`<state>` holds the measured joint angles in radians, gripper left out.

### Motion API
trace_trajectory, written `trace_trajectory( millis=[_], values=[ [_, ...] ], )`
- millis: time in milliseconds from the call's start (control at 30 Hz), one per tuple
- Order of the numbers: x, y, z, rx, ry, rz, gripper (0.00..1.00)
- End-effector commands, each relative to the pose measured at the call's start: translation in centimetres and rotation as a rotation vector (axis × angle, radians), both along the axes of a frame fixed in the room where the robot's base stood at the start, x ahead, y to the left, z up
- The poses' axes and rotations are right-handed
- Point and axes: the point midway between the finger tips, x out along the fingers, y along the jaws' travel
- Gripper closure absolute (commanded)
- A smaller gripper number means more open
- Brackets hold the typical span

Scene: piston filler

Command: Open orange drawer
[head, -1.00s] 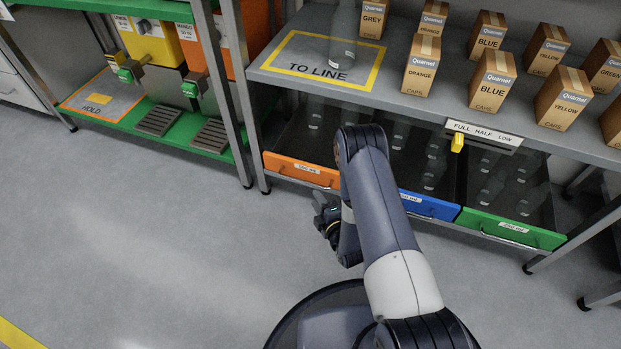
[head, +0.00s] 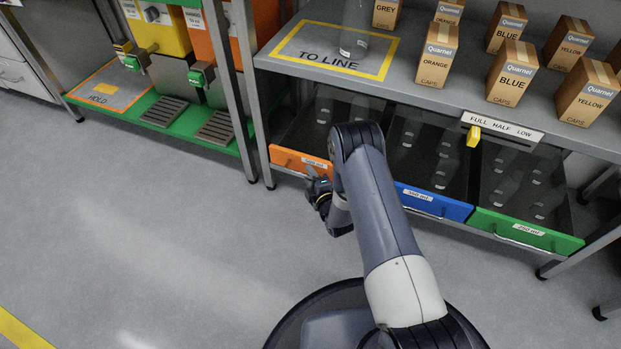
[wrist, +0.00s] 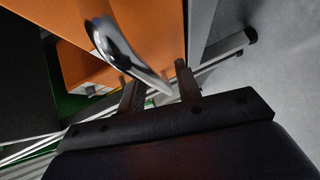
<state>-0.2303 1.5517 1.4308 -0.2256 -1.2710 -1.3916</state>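The orange drawer (head: 290,159) is at the left of a row of three under the grey bench, its front roughly in line with the blue and green ones. My arm hides its right end. In the wrist view its orange front (wrist: 150,35) fills the upper middle, with a shiny curved metal handle (wrist: 118,48) on it. My gripper (wrist: 160,88) is open, its two dark fingers apart, and the handle's near end shows between them. I cannot tell whether they touch it. In the head view my gripper (head: 314,182) is at the drawer front, partly hidden by my arm.
The blue drawer (head: 432,202) and green drawer (head: 525,230) are to the right. A bench leg (head: 258,130) stands just left of the orange drawer. Boxes (head: 437,55) and a bottle (head: 354,35) stand on the bench. The floor in front is clear.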

Motion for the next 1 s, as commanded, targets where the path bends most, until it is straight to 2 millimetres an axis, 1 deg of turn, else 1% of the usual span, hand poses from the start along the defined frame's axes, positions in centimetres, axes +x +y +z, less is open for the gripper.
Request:
trace_trajectory(
  millis=[167,200,500,600,1000],
  values=[
    [0.01,0.00,0.04,0.000,0.000,0.000,0.68],
    [0.01,-0.01,0.04,0.000,0.000,0.000,0.69],
    [-0.01,-0.03,0.02,0.000,0.000,-0.001,0.94],
    [-0.02,-0.03,0.01,0.001,0.000,0.000,1.00],
    [-0.03,-0.04,-0.01,0.000,0.001,-0.001,1.00]
  ],
)
